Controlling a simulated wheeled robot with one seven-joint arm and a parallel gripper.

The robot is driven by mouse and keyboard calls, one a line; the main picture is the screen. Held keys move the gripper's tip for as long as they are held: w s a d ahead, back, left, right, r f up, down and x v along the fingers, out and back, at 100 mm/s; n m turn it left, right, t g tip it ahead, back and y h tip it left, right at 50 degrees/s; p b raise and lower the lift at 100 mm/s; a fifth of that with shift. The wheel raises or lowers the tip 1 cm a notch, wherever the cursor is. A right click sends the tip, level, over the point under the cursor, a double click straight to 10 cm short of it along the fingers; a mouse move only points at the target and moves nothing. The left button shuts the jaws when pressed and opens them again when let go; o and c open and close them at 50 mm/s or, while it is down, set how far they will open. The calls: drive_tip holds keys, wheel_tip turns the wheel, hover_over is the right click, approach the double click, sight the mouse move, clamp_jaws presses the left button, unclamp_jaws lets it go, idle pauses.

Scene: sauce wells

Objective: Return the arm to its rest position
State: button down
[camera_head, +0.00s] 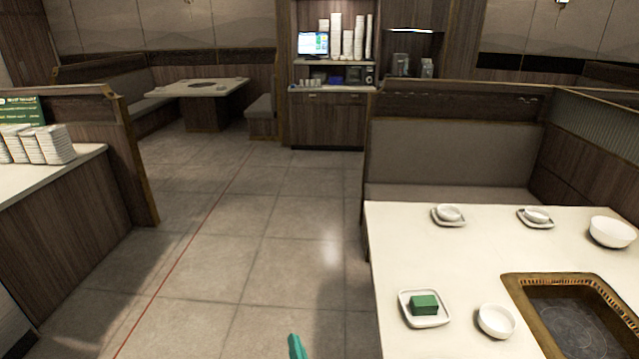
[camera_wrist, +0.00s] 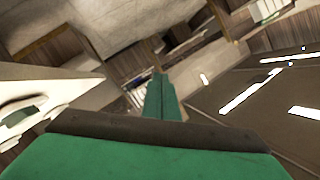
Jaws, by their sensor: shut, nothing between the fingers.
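My gripper's teal fingertips (camera_head: 296,346) show at the bottom edge of the head view, over the floor to the left of the white table (camera_head: 430,270). In the wrist view the green fingers (camera_wrist: 162,98) are together, with nothing between them. The fingers touch nothing that I can see. The wrist view is steeply tilted, with the room and ceiling lights beyond the fingers. Most of my arm is out of the head view.
The table carries a square plate (camera_head: 405,309) with a green block (camera_head: 424,305), bowls (camera_head: 497,321) and a sunken pot well (camera_head: 520,290). A bench (camera_head: 450,155) stands behind it. A counter (camera_head: 60,175) with stacked white dishes (camera_head: 55,146) is at left. The floor (camera_head: 270,230) between is clear.

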drive_tip(key=s+a+f+m+h, duration=0.15)
drive_tip(key=s+f+h, duration=0.35)
drive_tip(key=s, duration=0.7)
drive_tip(key=s+d+n, duration=0.3)
drive_tip(key=s, duration=1)
drive_tip(key=s+d+r+n, duration=0.1)
drive_tip(key=s+d+n, duration=0.2)
drive_tip(key=s, duration=1)
drive_tip(key=shift+d+r+t, duration=0.15)
drive_tip(key=shift+d+t, duration=0.15)
drive_tip(key=shift+d, duration=0.35)
drive_tip(key=shift+s, duration=0.15)
